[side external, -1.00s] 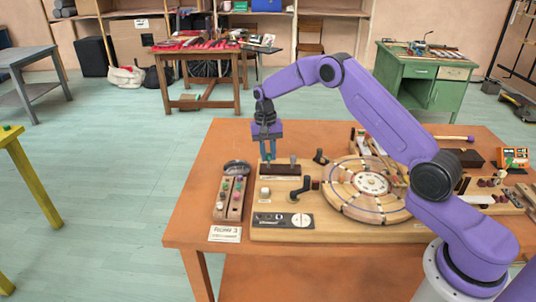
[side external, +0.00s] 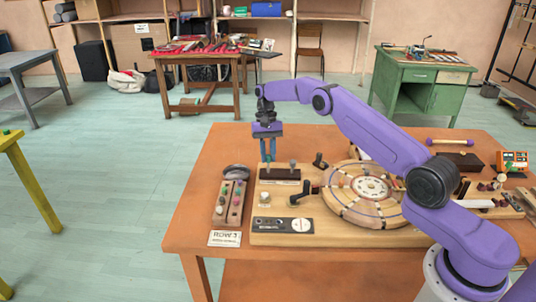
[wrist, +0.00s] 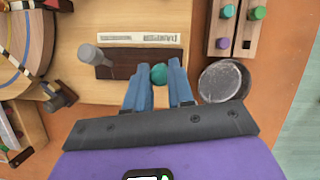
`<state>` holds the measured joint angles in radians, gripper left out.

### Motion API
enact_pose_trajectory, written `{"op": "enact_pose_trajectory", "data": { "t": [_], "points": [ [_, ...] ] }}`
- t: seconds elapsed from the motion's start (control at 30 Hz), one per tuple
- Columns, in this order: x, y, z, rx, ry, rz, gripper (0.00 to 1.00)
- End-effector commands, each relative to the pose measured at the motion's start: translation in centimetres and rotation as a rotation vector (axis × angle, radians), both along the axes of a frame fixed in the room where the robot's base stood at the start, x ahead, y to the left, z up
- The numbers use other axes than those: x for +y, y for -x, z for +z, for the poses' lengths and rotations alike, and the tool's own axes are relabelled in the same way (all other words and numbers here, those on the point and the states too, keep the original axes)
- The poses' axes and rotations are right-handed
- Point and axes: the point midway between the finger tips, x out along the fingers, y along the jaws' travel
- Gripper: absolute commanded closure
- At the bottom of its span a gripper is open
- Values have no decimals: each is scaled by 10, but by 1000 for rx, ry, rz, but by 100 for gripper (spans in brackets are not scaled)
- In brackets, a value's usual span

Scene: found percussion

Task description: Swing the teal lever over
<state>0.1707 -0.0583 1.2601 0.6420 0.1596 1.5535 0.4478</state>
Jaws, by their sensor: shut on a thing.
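The teal lever's round knob (wrist: 158,74) shows in the wrist view between the tips of my gripper (wrist: 158,88), at the right end of a dark slotted block. In the side external view the same dark block (side external: 279,176) sits at the back left of the wooden board. My gripper (side external: 268,153) points down at the block's left end, its blue fingers shut on the teal lever. The fingers hide most of the lever there. A grey-topped peg (wrist: 90,54) stands at the block's other end, apart from my fingers.
The wooden board (side external: 335,238) carries a round segmented wheel (side external: 371,188) to the right and a black crank (side external: 303,196) in front of the block. A metal dish (wrist: 224,80) and a rack of coloured pegs (side external: 229,203) lie close to the left. Bare orange tabletop lies behind the block.

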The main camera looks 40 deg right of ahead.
Motion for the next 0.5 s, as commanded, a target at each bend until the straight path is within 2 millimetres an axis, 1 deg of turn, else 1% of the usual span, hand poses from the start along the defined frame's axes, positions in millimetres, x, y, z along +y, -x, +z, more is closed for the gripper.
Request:
{"op": "enact_pose_trajectory", "data": {
  "t": [0.17,0.2,0.23,0.27,0.5],
  "points": [
    [-1,-1,1,-5,1,-1,100],
    [-1,-1,1,-5,1,-1,64],
    [-1,-1,1,-5,1,-1,55],
    [-1,-1,1,-5,1,-1,52],
    [0,0,0,-2,1,0,52]
  ]
}}
